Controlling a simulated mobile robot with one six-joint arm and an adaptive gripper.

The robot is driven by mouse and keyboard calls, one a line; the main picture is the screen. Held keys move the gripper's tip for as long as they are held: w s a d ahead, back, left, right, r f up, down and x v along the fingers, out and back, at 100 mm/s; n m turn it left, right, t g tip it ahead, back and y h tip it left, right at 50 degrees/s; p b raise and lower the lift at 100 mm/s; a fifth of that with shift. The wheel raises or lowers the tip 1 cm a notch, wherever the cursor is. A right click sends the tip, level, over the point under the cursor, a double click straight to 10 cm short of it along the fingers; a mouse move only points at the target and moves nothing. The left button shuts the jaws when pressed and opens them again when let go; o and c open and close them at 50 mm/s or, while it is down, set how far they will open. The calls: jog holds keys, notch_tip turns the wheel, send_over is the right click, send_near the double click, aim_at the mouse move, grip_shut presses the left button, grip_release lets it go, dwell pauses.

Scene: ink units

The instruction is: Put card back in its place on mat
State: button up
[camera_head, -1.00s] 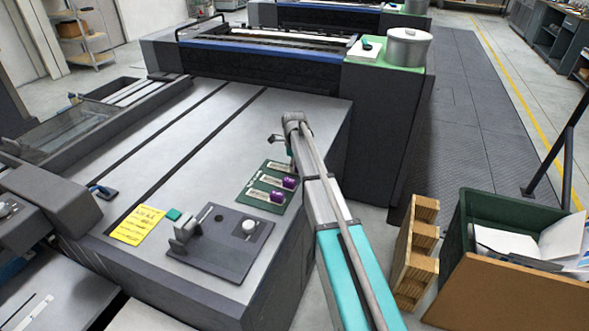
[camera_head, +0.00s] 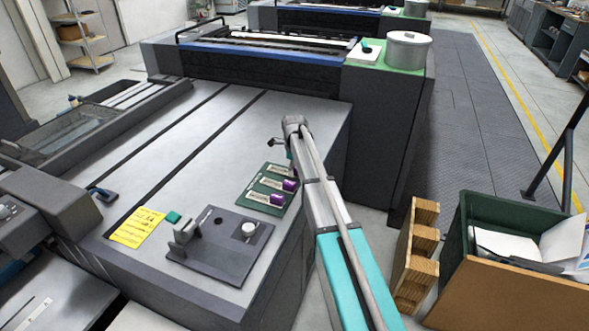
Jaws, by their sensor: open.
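A dark green mat (camera_head: 247,205) lies near the right edge of the grey machine top. On it are pale strip-like cards (camera_head: 258,196) in rows, two of them with purple blocks (camera_head: 277,200) at their right ends. The far end of the mat is partly covered by my arm. My gripper (camera_head: 287,153) is small in view, open, over the mat's far right end. Its fingertips are partly hidden, and I cannot tell whether they touch a card. I see nothing held.
A dark plate with a metal bracket and white knob (camera_head: 249,230) stands in front of the mat. A yellow note (camera_head: 138,227) and a teal block (camera_head: 173,217) lie to its left. The machine top (camera_head: 190,140) behind is clear. A bin of paper (camera_head: 510,225) stands at right.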

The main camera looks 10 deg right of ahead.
jog(key=shift+r, duration=0.15)
notch_tip(320, 180, up, 12)
jog(key=p, duration=1.2)
dwell(0.7)
jog(key=s+a+n, duration=0.3)
jog(key=s+n, duration=2.1)
jog(key=s, duration=0.9)
jog(key=shift+n, duration=0.4)
